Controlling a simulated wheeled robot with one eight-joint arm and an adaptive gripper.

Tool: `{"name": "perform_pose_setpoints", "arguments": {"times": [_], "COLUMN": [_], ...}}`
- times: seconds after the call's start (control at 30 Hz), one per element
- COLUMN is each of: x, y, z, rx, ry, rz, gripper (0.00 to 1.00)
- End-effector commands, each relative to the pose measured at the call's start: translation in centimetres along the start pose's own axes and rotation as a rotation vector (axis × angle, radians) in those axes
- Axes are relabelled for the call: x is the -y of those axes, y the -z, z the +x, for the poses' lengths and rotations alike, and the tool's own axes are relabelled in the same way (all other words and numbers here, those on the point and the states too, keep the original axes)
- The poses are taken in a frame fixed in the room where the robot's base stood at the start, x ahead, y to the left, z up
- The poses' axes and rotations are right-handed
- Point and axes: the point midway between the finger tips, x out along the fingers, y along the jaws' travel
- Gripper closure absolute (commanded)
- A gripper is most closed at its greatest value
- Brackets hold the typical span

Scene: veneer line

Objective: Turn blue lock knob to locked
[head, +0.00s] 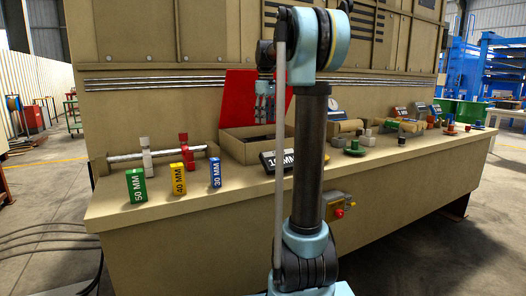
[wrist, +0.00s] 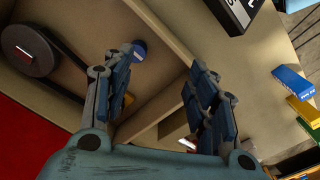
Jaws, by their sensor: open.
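A small round blue knob (wrist: 139,49) with a pale mark on it shows in the wrist view, inside an open tan box (wrist: 165,98). It lies just beyond the tip of my gripper's left finger; I cannot tell whether they touch. My gripper (wrist: 162,64) is open, with nothing between its fingers. In the head view my gripper (head: 265,98) hangs above the box (head: 231,147), in front of its raised red lid (head: 241,97). The knob is hidden there. A small yellow part (wrist: 129,99) in the box is mostly covered by the left finger.
A dark pulley (wrist: 29,50) with a belt sits inside the box. A black marked block (head: 272,160) stands by the box's front. Green (head: 136,186), yellow (head: 178,179) and blue (head: 215,173) blocks stand to the left. Several small parts crowd the bench's right.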

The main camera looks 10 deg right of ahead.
Motion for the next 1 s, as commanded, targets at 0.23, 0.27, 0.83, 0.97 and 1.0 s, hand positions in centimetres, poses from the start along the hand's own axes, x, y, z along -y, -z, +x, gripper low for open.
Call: {"name": "perform_pose_setpoints", "arguments": {"times": [0.23, 0.27, 0.83, 0.97, 1.0], "x": [-3.8, -4.0, -4.3, -4.3, -4.2], "y": [3.1, 3.3, 3.6, 3.6, 3.6], "z": [-1.2, -1.2, 4.9, 7.2, 7.9], "rx": [0.013, 0.013, 0.015, 0.015, 0.015], "ry": [0.017, 0.018, 0.02, 0.02, 0.02], "rz": [-0.099, -0.105, -0.122, -0.122, -0.122], "gripper": [0.47, 0.47, 0.47, 0.47, 0.47]}}
